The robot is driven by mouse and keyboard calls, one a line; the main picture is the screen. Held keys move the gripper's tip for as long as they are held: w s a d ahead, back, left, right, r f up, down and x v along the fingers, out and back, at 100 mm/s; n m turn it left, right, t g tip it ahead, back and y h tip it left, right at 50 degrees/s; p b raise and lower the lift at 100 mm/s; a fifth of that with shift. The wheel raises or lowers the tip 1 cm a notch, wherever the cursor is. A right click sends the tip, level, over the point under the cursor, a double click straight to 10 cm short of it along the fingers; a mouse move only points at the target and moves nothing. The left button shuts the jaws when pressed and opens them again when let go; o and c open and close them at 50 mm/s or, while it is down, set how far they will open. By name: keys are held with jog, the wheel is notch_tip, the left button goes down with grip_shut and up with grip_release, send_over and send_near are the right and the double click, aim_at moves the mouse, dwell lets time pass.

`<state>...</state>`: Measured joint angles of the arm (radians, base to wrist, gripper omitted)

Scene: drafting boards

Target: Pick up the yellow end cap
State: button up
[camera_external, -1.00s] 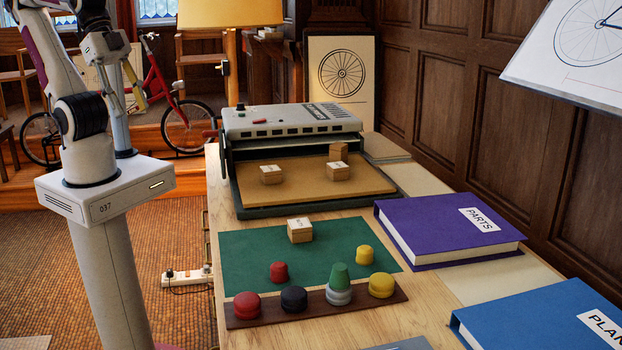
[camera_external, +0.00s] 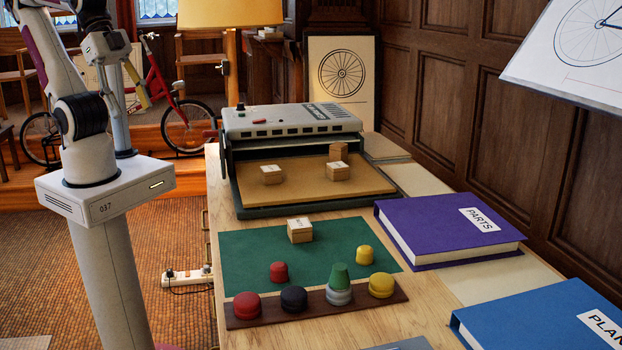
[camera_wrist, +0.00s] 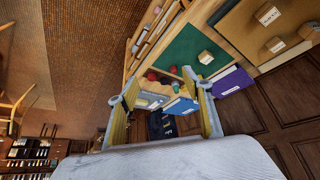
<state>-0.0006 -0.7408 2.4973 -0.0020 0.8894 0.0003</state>
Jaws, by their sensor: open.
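A small yellow end cap (camera_external: 365,255) stands on the right part of the green mat (camera_external: 240,255). A wider yellow piece (camera_external: 381,285) sits on the right end of the dark wooden strip (camera_external: 245,320), close in front of it. My gripper (camera_external: 140,92) is at the upper left in the external view, far from the caps and above the floor side. In the wrist view my gripper (camera_wrist: 158,92) has its two yellow-sided fingers spread, with nothing held between them. I cannot make out the yellow cap in the wrist view; a finger overlaps that area.
A red cap (camera_external: 278,271) and a wooden block (camera_external: 300,230) are on the mat. The strip also holds red (camera_external: 246,305), dark (camera_external: 294,299) and grey (camera_external: 339,296) pieces, with a green cap (camera_external: 340,275) on the grey one. A purple book (camera_external: 445,228) lies to the right.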

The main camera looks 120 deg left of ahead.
jog(key=w+a+f+n+t, duration=0.1)
jog(key=w+f, duration=0.1)
jog(key=w, duration=0.9)
jog(key=w+a+f+n+t, duration=0.1)
jog(key=w+f+t, duration=0.1)
jog(key=w, duration=0.8)
jog(key=w+a+f+n+t, duration=0.1)
jog(key=w+a+f, duration=0.15)
jog(key=w, duration=0.85)
jog(key=w+a+f+n+t+y, duration=0.1)
jog(key=w+a+f+y, duration=0.1)
jog(key=w+f, duration=0.25)
jog(key=w+a+f+t+y, duration=0.1)
jog(key=w+a+f, duration=0.25)
jog(key=f, duration=0.25)
jog(key=n+y, duration=0.1)
jog(key=y, duration=0.2)
send_near(362, 248)
jog(key=shift+w+a+f+t, duration=0.1)
jog(key=shift+w+t, duration=0.2)
jog(key=shift+w, duration=0.25)
jog(key=shift+a+f, duration=0.2)
jog(key=shift+f, duration=0.2)
jog(key=shift+x, duration=1.25)
jog(key=shift+a, duration=0.1)
